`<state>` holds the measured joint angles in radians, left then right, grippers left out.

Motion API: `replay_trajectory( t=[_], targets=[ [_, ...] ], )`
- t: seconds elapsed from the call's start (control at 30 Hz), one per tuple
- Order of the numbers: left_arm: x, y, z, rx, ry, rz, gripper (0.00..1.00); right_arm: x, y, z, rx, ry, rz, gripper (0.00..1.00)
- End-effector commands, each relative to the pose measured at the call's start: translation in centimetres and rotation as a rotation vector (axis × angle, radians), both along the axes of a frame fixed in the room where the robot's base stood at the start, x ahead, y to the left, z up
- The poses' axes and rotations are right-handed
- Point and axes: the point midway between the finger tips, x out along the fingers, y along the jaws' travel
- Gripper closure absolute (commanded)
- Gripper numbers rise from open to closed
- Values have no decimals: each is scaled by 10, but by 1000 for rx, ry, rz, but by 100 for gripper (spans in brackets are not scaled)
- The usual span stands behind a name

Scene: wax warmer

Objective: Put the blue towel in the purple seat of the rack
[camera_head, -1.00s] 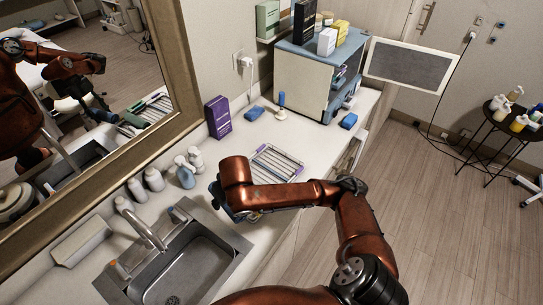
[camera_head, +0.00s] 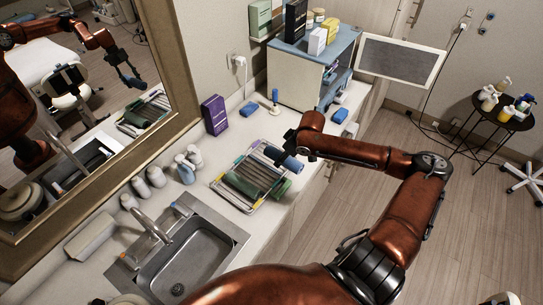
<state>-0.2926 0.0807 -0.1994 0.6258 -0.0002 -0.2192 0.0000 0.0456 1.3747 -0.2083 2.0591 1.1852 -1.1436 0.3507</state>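The blue towel (camera_head: 289,160), a roll, is at the rack's far right end, just below my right gripper (camera_head: 287,143). I cannot tell whether it rests in the purple seat or is apart from the rack. The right gripper's dark fingers are small and partly hidden by the wrist, so I cannot tell whether they hold the towel. My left gripper is not directly in view.
A blue-topped cabinet (camera_head: 300,75) is at the back. White bottles (camera_head: 187,165) and the sink (camera_head: 182,262) are nearer. A mirror (camera_head: 75,110) lines the left wall.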

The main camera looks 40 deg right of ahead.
Motion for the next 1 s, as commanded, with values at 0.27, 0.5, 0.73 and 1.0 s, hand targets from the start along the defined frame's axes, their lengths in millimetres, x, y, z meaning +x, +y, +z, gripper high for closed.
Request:
replay_trajectory(
  t=[0.27, 0.5, 0.73, 1.0],
  targets=[
    [-13, 0, 3, 1, 16, 3, 60, 60, -11, -25, 5, -2, -3, 84],
    [-13, 0, 7, 1, 17, 2, 60, 101, -21, -65, 4, 1, -2, 84],
    [-12, 0, 7, 0, 16, 2, 60, 118, -26, -86, 1, -1, 0, 84],
    [-10, -1, 15, -1, 12, 2, 60, 123, -27, -116, 2, 2, 0, 84]
  ],
)
